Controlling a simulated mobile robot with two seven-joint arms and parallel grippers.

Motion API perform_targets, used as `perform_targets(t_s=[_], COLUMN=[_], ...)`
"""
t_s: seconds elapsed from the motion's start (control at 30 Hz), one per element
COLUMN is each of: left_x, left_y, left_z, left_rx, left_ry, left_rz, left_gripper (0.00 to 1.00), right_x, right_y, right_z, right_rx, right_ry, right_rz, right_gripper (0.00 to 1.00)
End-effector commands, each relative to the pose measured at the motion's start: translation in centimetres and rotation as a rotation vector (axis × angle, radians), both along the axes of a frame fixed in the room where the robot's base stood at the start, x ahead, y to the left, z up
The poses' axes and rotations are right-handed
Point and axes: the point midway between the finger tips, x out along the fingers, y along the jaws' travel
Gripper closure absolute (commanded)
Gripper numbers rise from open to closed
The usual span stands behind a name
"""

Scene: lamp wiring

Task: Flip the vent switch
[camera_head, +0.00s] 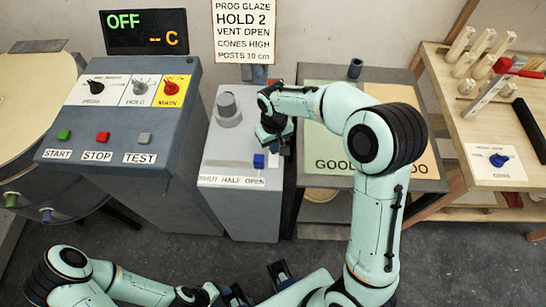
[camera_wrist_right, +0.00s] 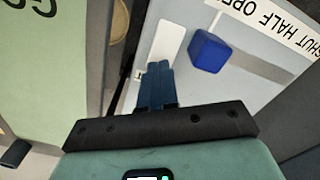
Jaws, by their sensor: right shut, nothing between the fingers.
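The vent switch is a blue square knob (camera_head: 259,161) on the sloped top of a grey box (camera_head: 240,200). It sits at the right end of its slot, above the word OPEN on the SHUT HALF OPEN label (camera_head: 230,182). My right gripper (camera_head: 284,149) is shut and empty, just right of the knob and apart from it. In the right wrist view, the shut fingers (camera_wrist_right: 157,85) point over the box top, with the blue knob (camera_wrist_right: 209,52) to their right. My left gripper (camera_head: 236,294) is low at the bottom edge, its fingers unclear.
A large grey dial (camera_head: 228,108) stands on the same box, behind the knob. A control panel (camera_head: 125,110) with several buttons is at left. A dark table with coloured mats (camera_head: 335,145) is at right, under my right arm. A sign (camera_head: 244,30) reads VENT OPEN.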

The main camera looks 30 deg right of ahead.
Motion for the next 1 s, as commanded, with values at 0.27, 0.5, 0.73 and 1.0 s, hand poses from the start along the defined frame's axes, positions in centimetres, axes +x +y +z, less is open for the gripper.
perform_targets(t_s=[0.27,0.5,0.73,1.0], left_x=[-0.1,-0.2,-0.3,-0.4], left_y=[0.0,0.0,0.0,0.0], left_z=[-0.3,-0.6,-0.8,-1.1], left_rx=[0.0,0.0,0.0,0.0], left_ry=[0.001,0.002,0.003,0.004], left_rz=[0.001,0.0,0.0,0.0], left_gripper=[0.4,0.4,0.4,0.4], right_x=[0.0,0.0,0.0,0.0], right_y=[0.0,0.0,0.0,0.0], right_z=[-0.5,-0.8,-1.2,-1.6], right_rx=[0.0,0.0,0.0,0.0], right_ry=[0.0,0.0,0.0,0.001], right_rz=[0.0,0.0,0.0,0.0], right_gripper=[1.0,1.0,1.0,1.0])
